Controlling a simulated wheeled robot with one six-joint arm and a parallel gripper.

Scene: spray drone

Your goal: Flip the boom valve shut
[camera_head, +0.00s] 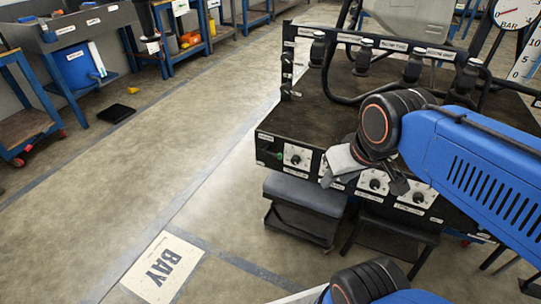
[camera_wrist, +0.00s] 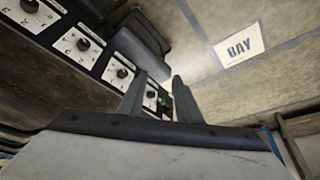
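The labels are too small to read, so I cannot tell which fitting is the boom valve. The dark bench's front panel (camera_head: 267,147) carries a row of black knobs on white plates, one at the left end (camera_head: 295,158) and others further right (camera_head: 374,182). Black valve-like fittings (camera_head: 318,50) stand along the rack above. My gripper (camera_wrist: 158,84) is open and empty; its fingers stand apart with a green button (camera_wrist: 162,101) and an end knob (camera_wrist: 152,97) showing beyond them. In the head view my wrist hides part of the knob row.
A padded stool (camera_head: 305,194) stands under the bench's front. Black hoses (camera_head: 340,98) run over the bench top, and a pressure gauge (camera_head: 515,10) is at upper right. A BAY floor sign (camera_head: 163,268) lies at lower left.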

